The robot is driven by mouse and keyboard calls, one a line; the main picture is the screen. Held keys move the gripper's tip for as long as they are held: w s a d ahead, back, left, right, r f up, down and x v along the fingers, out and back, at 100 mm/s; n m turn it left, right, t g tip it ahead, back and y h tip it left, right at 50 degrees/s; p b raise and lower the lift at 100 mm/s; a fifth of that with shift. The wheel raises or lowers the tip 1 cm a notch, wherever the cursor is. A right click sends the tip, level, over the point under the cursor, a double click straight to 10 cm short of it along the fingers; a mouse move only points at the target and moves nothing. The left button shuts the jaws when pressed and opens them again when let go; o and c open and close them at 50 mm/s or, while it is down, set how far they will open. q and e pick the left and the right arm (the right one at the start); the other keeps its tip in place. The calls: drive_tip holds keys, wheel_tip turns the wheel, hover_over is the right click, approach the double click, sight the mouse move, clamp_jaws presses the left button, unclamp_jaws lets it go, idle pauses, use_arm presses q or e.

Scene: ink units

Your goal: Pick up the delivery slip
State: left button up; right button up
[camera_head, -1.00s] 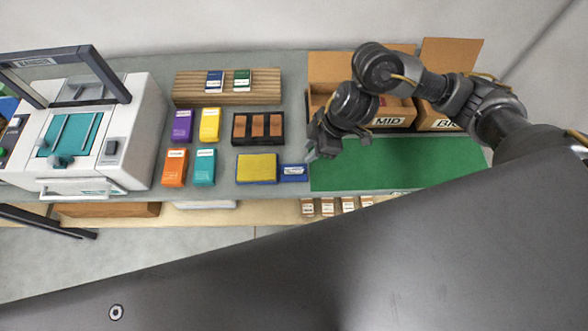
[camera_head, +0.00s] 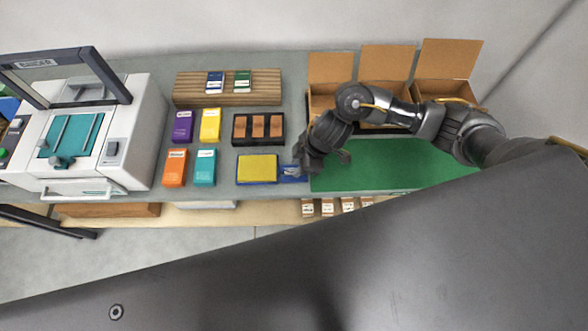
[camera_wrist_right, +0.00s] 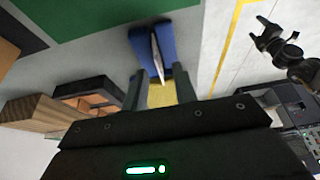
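A small blue holder (camera_head: 294,173) lies on the counter beside the yellow pad (camera_head: 257,168), partly hidden by my right gripper in the head view. In the right wrist view the holder (camera_wrist_right: 181,48) has a thin pale slip (camera_wrist_right: 157,52) standing in its slot. My right gripper (camera_wrist_right: 161,80) is open, its two fingers on either side of the slip's line. I cannot tell whether they touch it. In the head view my right gripper (camera_head: 318,166) is low over the holder. My left gripper (camera_wrist_right: 279,32) shows empty, fingers apart, in the right wrist view.
A green mat (camera_head: 400,168) lies right of the holder, with open cardboard boxes (camera_head: 386,63) behind it. A black tray (camera_head: 257,139) of brown blocks and several coloured boxes (camera_head: 205,167) stand to the left, then a white machine (camera_head: 135,130). The counter's front edge is close.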

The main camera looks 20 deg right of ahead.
drive_tip(key=shift+x, duration=0.95)
clamp_jaws()
drive_tip(key=shift+r, duration=0.1)
drive_tip(key=shift+r, duration=0.45)
wheel_tip(320, 180, up, 2)
drive_tip(key=shift+w+r, duration=0.1)
drive_tip(key=shift+r, duration=0.05)
drive_tip(key=s+a+r+p, duration=0.3)
drive_tip(key=s+a+r, duration=0.4)
drive_tip(key=s, duration=0.5)
wheel_tip(320, 180, up, 3)
drive_tip(key=shift+f, duration=0.1)
